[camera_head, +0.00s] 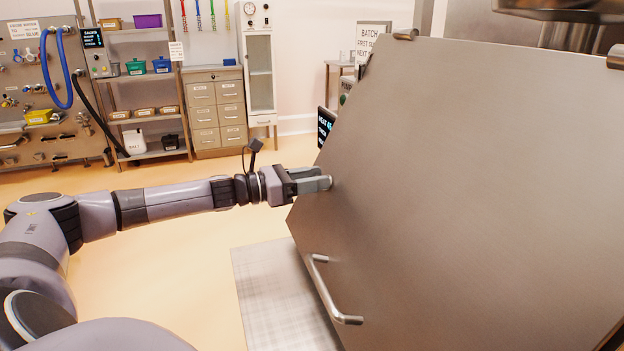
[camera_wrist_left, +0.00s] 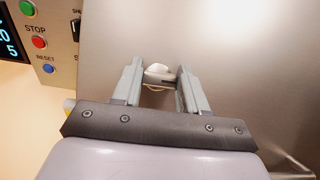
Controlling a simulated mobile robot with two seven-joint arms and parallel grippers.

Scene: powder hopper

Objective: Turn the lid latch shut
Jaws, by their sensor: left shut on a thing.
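The lid (camera_head: 470,170) is a large grey steel panel filling the right of the head view, with a bar handle (camera_head: 328,292) near its lower left edge. My left gripper (camera_head: 325,183) is at the lid's left edge. In the left wrist view, the fingers of my left gripper (camera_wrist_left: 160,82) are shut on a small pale metal piece, which looks like the lid latch (camera_wrist_left: 158,73). The latch is hidden behind the fingers in the head view, and its exact turn is hard to tell. My right gripper is out of view.
A control panel (camera_wrist_left: 50,40) with a screen and green, red and blue buttons is close beside the lid in the left wrist view. A grey floor plate (camera_head: 275,295) lies below the lid. Shelves (camera_head: 145,95) and drawers (camera_head: 215,110) stand far back; the floor between is clear.

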